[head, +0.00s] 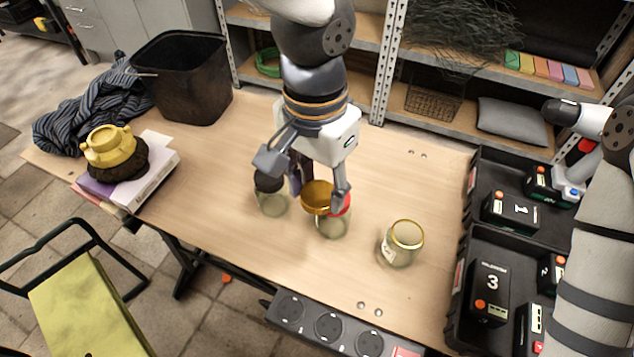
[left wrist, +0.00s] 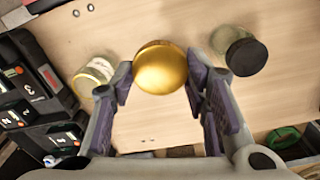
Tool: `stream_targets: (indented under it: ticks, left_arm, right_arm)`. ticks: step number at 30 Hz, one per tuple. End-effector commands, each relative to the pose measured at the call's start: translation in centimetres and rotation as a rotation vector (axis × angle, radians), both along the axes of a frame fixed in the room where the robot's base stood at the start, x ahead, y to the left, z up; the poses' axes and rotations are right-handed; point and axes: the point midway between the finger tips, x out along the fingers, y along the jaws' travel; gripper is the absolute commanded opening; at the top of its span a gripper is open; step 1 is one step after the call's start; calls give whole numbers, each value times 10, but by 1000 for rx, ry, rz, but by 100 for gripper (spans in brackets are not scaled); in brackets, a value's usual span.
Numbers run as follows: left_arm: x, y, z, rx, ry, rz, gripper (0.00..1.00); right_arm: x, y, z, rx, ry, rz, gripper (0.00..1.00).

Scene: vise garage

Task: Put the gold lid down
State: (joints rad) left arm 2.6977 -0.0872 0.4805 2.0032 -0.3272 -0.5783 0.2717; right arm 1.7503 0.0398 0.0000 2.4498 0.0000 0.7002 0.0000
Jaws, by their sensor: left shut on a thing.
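My left gripper (head: 315,190) is shut on the gold lid (head: 317,193), which it holds above the workbench. In the left wrist view the gold lid (left wrist: 160,68) sits between the fingertips (left wrist: 160,80), round top toward the camera. Just below and beside it in the head view stands a glass jar (head: 333,222) with some red at its top. I cannot tell whether the lid touches this jar. The lid hides the spot below it in the left wrist view. My right arm comes in at the right edge; its gripper is not in view.
A black-lidded jar (head: 272,200) stands left, a gold-topped jar (head: 403,245) right. A black bin (head: 183,80) is at the back left. Black trays with numbered batteries (head: 488,290) and a drill (head: 570,185) line the right. The bench front (head: 290,260) is clear.

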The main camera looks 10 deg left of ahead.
Motion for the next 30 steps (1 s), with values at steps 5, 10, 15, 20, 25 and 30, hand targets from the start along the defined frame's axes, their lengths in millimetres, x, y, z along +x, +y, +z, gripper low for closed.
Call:
stream_targets:
  ticks: [5, 10, 15, 20, 25, 30]
  left_arm:
    - [38, 6, -29, -5, 20, -7, 8]
    - [78, 15, -47, -4, 19, -6, 8]
    - [104, 22, -73, -1, 17, -6, 8]
    - [121, 26, -92, -1, 13, -7, 8]
    - [133, 28, -105, -1, 11, -6, 8]
    - [134, 28, -133, 0, 10, -7, 8]
  right_arm:
    - [-18, 0, -16, 0, 66, 0, 69]
    - [-30, 0, -28, 0, 107, 0, 69]
    - [-39, 0, -37, 0, 139, 1, 69]
    - [-45, 0, -43, -1, 159, 1, 69]
    - [-48, 0, -47, 0, 172, 1, 69]
    - [-51, 0, -50, -1, 182, 2, 69]
